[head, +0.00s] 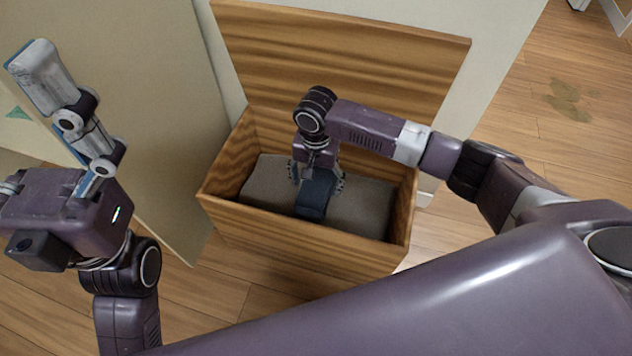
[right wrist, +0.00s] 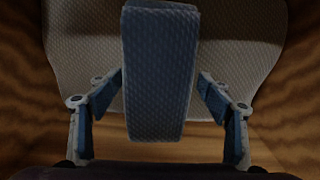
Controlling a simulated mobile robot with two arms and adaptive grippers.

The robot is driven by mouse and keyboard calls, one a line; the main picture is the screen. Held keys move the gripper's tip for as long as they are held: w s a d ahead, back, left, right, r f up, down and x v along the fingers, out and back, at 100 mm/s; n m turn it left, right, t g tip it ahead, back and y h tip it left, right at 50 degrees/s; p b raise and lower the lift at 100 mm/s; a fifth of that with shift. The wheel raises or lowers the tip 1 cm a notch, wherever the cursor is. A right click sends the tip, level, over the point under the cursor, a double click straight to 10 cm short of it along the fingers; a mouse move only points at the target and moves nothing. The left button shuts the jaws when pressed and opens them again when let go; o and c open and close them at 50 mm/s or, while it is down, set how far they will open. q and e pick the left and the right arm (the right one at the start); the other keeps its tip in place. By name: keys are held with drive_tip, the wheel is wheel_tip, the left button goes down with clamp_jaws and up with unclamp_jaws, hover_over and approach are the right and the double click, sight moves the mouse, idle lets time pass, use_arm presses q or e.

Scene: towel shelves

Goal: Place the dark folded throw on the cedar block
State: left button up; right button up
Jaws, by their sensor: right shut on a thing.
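The dark folded throw (head: 314,196) is a narrow, dark blue, textured bundle inside an open wooden chest. My right gripper (head: 318,178) reaches down into the chest and is shut on it. In the right wrist view the throw (right wrist: 160,75) lies between the fingers, over a paler grey textile. Whether the throw touches that textile is not clear. I cannot make out a cedar block; it may be hidden. My left gripper (head: 75,115) is raised at the upper left, away from the chest, and its opening does not show clearly.
The wooden chest (head: 305,243) has its lid (head: 345,55) raised at the back. A grey-brown folded textile (head: 362,208) covers much of its floor. A tall beige panel (head: 160,120) stands left of it. Open wood floor (head: 530,120) lies to the right.

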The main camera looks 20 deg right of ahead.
drive_tip(key=o, duration=1.4)
drive_tip(key=shift+f, duration=0.1)
